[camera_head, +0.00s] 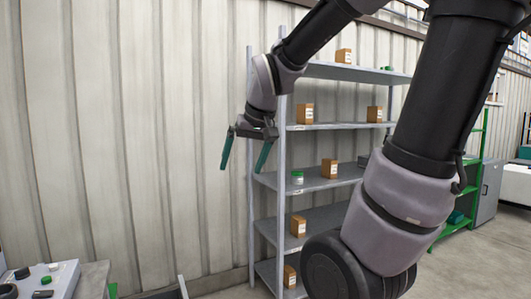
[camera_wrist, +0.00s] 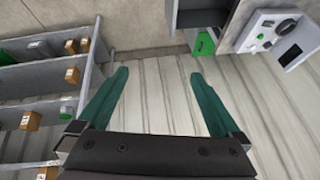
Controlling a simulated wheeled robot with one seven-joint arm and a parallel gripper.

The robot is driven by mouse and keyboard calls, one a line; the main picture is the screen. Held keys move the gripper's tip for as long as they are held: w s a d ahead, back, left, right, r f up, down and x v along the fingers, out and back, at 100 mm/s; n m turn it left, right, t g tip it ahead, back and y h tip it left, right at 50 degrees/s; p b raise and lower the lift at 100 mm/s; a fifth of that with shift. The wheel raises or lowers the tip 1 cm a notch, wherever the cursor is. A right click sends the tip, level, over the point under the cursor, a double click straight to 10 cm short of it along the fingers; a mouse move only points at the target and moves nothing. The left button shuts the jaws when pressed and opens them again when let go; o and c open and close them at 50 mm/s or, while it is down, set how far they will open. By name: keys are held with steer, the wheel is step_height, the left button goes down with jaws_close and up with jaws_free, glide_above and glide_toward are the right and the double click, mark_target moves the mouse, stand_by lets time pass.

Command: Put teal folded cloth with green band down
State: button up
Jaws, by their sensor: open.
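My gripper (camera_head: 242,168) is raised in front of the corrugated wall, left of the grey shelf rack. Its two teal fingers are spread wide, and it is open and empty. In the wrist view, only pale wall shows between the fingertips (camera_wrist: 158,73). I cannot make out a teal folded cloth with a green band in either view. A small teal item (camera_head: 455,217) sits on the green rack at the far right, too small to identify.
The grey shelf rack (camera_head: 335,127) holds several brown boxes and a green-lidded white jar (camera_head: 297,177). A grey control box (camera_head: 50,280) stands at the lower left. A green rack (camera_head: 470,190) and grey cabinet (camera_head: 487,190) stand at the right. My arm hides part of the shelves.

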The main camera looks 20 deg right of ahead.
steer(key=s+d+r+m+t, duration=0.1)
steer(key=s+d+r+m, duration=0.1)
steer(key=s, duration=0.6)
steer(key=shift+s+d+r+m+t, duration=0.2)
steer(key=shift+d+r+m+t, duration=0.1)
steer(key=shift+r+m, duration=0.4)
stand_by(0.6)
